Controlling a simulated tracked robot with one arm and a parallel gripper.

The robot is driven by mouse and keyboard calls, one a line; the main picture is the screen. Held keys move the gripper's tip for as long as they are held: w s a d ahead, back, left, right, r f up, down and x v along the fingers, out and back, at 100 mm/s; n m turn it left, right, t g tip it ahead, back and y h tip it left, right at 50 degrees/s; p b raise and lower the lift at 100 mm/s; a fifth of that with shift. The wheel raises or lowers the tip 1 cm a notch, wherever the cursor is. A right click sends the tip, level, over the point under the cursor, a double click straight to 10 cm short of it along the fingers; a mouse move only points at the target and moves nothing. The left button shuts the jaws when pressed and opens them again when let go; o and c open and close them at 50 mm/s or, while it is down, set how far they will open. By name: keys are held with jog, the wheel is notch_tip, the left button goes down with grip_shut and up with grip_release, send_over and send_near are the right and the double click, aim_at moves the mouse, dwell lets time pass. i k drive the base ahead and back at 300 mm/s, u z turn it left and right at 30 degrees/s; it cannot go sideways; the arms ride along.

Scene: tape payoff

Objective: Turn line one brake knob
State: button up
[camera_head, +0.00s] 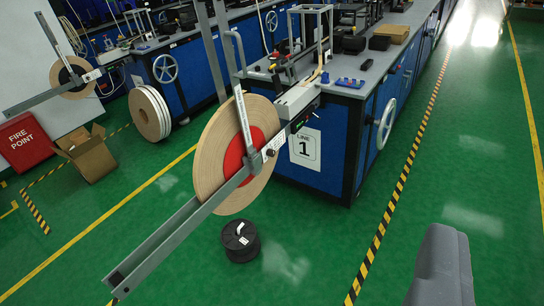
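The line one station is the blue bench with a white "LINE 1" sign (305,149) on its end. A large tan tape reel (213,160) with a red centre (236,158) stands upright on a grey arm frame (165,246) in front of it. A small dark part (268,154) sits at the reel's hub on a light bracket. It may be the brake knob, but it is too small to tell. A grey rounded part of mine shows at the lower right, far from the reel. No gripper fingers are seen.
A black spool (240,240) stands on the green floor below the reel. A white handwheel (386,124) juts from the bench's right side. A second reel (73,77), an open cardboard box (86,152) and a red fire point box (23,142) are left. The right aisle is clear.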

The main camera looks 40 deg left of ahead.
aim_at(270, 152)
jog(key=u, duration=0.05)
jog(key=i, duration=1)
jog(key=z, duration=0.1)
